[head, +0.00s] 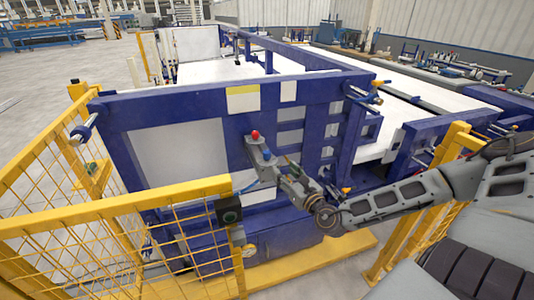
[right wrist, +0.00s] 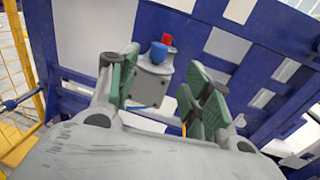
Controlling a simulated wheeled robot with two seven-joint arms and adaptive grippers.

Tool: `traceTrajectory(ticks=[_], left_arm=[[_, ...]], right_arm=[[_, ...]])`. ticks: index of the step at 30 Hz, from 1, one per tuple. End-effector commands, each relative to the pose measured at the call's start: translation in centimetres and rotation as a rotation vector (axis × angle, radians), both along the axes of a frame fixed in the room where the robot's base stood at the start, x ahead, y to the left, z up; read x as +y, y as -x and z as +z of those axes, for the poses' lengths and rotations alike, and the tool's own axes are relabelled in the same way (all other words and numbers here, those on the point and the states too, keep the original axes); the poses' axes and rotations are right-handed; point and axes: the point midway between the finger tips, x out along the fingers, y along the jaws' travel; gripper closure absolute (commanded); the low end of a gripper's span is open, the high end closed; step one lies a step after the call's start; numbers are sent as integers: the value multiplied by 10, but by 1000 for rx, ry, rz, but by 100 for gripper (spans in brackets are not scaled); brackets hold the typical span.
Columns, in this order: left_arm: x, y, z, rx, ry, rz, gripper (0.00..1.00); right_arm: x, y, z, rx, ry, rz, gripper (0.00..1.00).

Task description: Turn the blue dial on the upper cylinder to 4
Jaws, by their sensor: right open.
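The blue dial (head: 266,154) sits on the grey upper cylinder (head: 257,152) fixed to the front of the blue machine frame. A red knob (head: 255,134) stands just above the dial. My right gripper (head: 276,171) reaches in from the right, close to the cylinder. In the right wrist view, the blue dial (right wrist: 158,52) and red knob (right wrist: 167,40) appear beyond the two green-padded fingers. The gripper (right wrist: 160,88) is open there, with the grey cylinder body (right wrist: 150,82) showing between its fingers. I cannot tell the dial's number. My left gripper is not visible.
A yellow mesh fence (head: 150,235) stands at the front left, with a dark green-buttoned box (head: 229,209) at its right end. A yellow post (head: 425,205) stands at the right. The blue frame (head: 190,103) closes off the space behind the cylinder.

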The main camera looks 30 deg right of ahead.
Motion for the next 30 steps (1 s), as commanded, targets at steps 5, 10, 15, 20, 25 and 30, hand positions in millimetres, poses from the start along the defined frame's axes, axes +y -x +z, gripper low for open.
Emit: traceTrajectory(ticks=[5, 10, 15, 20, 25, 30], left_arm=[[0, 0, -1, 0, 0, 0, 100], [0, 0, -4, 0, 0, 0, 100], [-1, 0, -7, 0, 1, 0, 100], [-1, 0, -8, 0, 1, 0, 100], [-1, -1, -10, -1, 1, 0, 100], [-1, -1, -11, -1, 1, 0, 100]], right_arm=[[-1, -4, -1, -1, -1, -2, 51], [-1, -12, -1, -2, -1, -3, 51], [-2, -22, -1, -1, -2, -3, 51], [-3, -31, 0, -2, -2, -3, 51], [-4, -39, 0, -2, -1, -4, 51], [-5, -47, 0, -2, -2, -4, 51]])
